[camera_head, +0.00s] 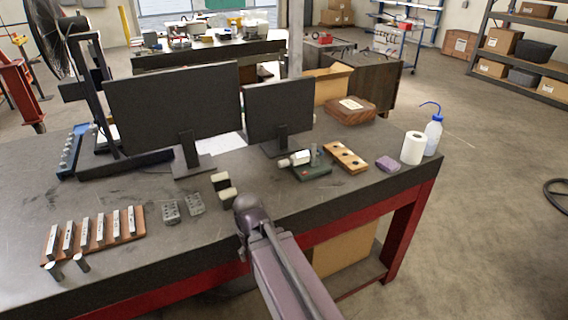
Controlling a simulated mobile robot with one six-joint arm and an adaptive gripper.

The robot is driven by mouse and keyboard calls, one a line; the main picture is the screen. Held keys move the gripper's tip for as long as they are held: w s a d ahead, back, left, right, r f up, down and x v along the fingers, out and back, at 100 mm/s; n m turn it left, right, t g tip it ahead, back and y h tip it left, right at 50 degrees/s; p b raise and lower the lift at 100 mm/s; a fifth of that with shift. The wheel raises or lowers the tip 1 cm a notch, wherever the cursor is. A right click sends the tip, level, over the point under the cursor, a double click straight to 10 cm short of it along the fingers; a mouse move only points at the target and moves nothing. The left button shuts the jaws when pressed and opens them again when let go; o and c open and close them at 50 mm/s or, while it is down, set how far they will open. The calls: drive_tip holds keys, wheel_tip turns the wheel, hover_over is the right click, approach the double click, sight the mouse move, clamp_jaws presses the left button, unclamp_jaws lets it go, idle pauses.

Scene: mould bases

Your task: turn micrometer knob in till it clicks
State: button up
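The micrometer (296,159) seems to be the small pale, cylindrical device on a dark green base (313,170). It sits on the workbench, right of centre and in front of the smaller monitor. Its knob is too small to make out clearly, and I cannot tell how far in it is. My purple-grey arm reaches up from the bottom edge and ends in a dark rounded joint left of and nearer than the micrometer. My gripper's fingers do not show. Nothing of my arm touches the micrometer here.
Two monitors (175,105) (280,108) stand behind. Two black-and-cream blocks (226,196) lie beside my arm. A wooden holder (345,156), purple block (387,163), paper roll (412,148) and wash bottle (433,135) are on the right. A rack of metal bars (140,221) is left.

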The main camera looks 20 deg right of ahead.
sight(279, 163)
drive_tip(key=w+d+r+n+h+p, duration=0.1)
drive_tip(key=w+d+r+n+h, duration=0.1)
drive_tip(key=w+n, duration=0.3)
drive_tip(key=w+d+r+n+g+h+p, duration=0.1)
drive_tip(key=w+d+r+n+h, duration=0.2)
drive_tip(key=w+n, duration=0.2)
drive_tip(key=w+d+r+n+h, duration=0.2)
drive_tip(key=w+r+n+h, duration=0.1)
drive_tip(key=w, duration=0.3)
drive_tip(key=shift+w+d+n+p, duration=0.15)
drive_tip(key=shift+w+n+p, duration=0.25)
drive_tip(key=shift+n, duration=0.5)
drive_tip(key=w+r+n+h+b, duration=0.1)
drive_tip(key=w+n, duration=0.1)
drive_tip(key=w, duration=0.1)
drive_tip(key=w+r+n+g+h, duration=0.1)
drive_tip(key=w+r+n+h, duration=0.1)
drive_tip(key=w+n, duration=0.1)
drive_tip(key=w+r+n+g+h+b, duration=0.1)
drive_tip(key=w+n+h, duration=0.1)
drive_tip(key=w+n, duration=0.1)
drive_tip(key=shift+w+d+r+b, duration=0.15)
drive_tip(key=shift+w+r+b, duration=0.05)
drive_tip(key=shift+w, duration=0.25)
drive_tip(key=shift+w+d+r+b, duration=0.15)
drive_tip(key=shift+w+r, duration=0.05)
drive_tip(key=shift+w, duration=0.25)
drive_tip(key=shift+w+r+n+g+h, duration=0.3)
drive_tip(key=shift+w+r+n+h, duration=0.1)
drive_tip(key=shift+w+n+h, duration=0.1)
